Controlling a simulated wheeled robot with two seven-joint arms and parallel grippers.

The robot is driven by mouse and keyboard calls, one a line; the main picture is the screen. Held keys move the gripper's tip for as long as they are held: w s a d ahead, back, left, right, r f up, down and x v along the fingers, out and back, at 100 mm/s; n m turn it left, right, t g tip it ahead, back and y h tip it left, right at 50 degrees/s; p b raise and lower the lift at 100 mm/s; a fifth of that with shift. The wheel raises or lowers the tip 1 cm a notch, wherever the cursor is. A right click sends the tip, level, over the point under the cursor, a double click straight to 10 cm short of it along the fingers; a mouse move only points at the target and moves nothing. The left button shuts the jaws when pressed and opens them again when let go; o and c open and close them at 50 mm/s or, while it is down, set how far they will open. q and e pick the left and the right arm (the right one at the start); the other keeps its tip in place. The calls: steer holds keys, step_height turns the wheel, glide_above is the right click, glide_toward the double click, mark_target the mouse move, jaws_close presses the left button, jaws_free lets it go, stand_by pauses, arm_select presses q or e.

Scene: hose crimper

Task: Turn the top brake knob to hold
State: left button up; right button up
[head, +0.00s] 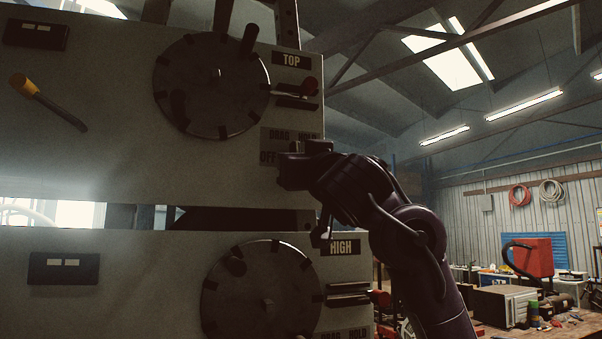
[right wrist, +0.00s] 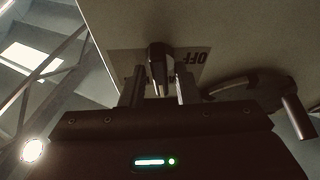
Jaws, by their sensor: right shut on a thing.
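The top panel has a TOP label (head: 291,60) and, lower, a brake plate (head: 290,134) reading DRAG, HOLD and OFF. My right gripper (head: 292,168) is at this plate and covers the knob in the head view. In the right wrist view, a dark brake knob (right wrist: 158,54) stands between the two fingers, which are shut on it. The word OFF (right wrist: 194,59) appears upside down to the right of the knob. The knob's pointer direction is hard to read. My left gripper is not in view.
A lower panel carries a HIGH label (head: 340,247) and another crank wheel (head: 262,298). A yellow-tipped lever (head: 45,101) sticks out at left. A cluttered bench (head: 560,325) stands far right.

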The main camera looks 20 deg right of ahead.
steer(key=shift+s+a+r+m+g+h+b, duration=0.15)
steer(key=shift+m+h+b, duration=0.3)
steer(key=shift+m+h, duration=0.85)
steer(key=shift+w+d+m+g+h+b, duration=0.1)
steer(key=shift+m+h+b, duration=0.4)
steer(key=shift+m, duration=1.6)
steer(key=shift+s+a+r+m+g+h+b, duration=0.15)
steer(key=shift+m+h+b, duration=0.25)
steer(key=shift+m+h, duration=0.9)
steer(key=shift+w+m+y, duration=0.1)
steer(key=shift+m+y, duration=0.3)
steer(key=shift+m, duration=0.1)
steer(key=o, duration=0.6)
steer(key=shift+w+f, duration=0.15)
steer(key=shift+w, duration=0.05)
steer(key=b+v, duration=0.5)
steer(key=v, duration=0.2)
steer(key=shift+s+f, duration=0.1)
steer(key=shift+s, duration=0.3)
